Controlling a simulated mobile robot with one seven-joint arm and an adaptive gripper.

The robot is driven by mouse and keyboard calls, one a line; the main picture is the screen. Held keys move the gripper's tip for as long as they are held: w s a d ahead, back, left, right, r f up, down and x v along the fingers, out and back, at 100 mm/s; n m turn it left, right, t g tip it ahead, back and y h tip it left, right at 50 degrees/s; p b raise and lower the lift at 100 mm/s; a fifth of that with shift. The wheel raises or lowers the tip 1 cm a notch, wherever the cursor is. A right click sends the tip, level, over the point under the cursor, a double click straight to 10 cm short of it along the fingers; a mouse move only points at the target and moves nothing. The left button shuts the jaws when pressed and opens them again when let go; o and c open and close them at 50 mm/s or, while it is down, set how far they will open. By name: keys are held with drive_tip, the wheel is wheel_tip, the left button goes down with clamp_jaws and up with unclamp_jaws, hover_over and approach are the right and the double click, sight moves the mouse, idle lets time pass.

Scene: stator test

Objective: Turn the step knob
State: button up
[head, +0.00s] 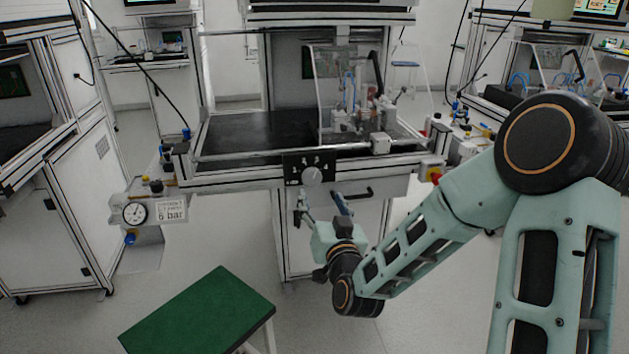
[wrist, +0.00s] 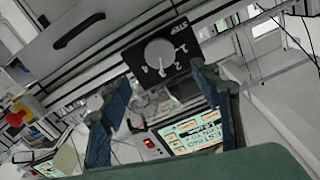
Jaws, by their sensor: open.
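The step knob (head: 311,175) is a round, light grey dial on a black panel (head: 290,168) at the front edge of the middle workbench. In the wrist view the knob (wrist: 159,52) shows from the front, with the numerals 1 to 4 and the word STEP beside it on the tilted black panel. I cannot tell which numeral it points to. My gripper (head: 318,200) is open and empty, just below and in front of the panel. In the wrist view its two blue-grey fingers (wrist: 160,74) are spread wide, with the knob seen beyond and between their tips, apart from them.
A black drawer handle (head: 353,193) sits right of the knob. A red-and-yellow stop button (head: 434,174) is at the bench's right corner. A pressure gauge (head: 135,213) marked 6 bar stands left. A green-topped stool (head: 205,315) is at the lower left.

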sight(313, 178)
drive_tip(key=b+x, duration=0.1)
drive_tip(key=x, duration=0.9)
drive_tip(key=c, duration=1.2)
